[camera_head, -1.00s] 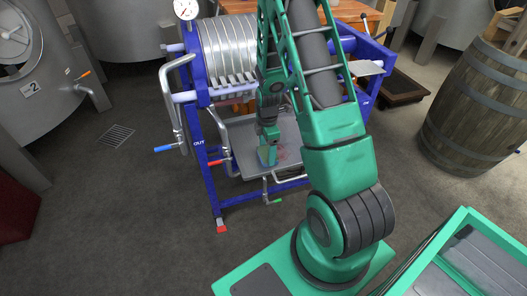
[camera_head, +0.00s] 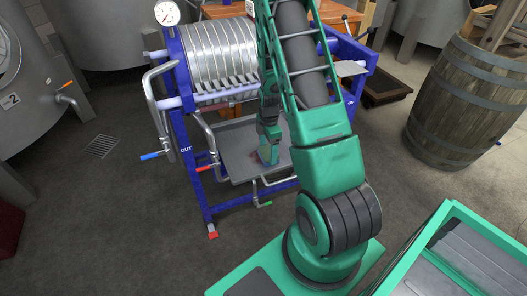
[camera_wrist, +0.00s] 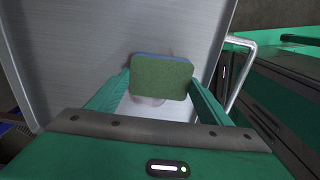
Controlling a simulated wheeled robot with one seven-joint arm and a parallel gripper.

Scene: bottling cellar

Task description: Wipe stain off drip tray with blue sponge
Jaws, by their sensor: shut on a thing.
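The drip tray (camera_head: 236,161) is a flat grey metal tray low in the blue filter frame. It also fills much of the wrist view (camera_wrist: 75,55). My gripper (camera_head: 268,155) is over the tray, towards its right part. In the wrist view my gripper (camera_wrist: 160,82) is shut on the blue sponge (camera_wrist: 160,78), whose green face and thin blue edge show. A faint reddish-brown stain (camera_wrist: 150,101) shows on the tray around and below the sponge. The sponge hides part of it. I cannot tell whether the sponge touches the tray.
The blue filter frame (camera_head: 190,165) surrounds the tray, with metal plates (camera_head: 215,55) above it. Pipes with a blue handle (camera_head: 150,156) and a red handle (camera_head: 204,168) stand at its left. A barrel (camera_head: 465,100) stands at right. A floor grate (camera_head: 101,146) lies left, with clear floor around it.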

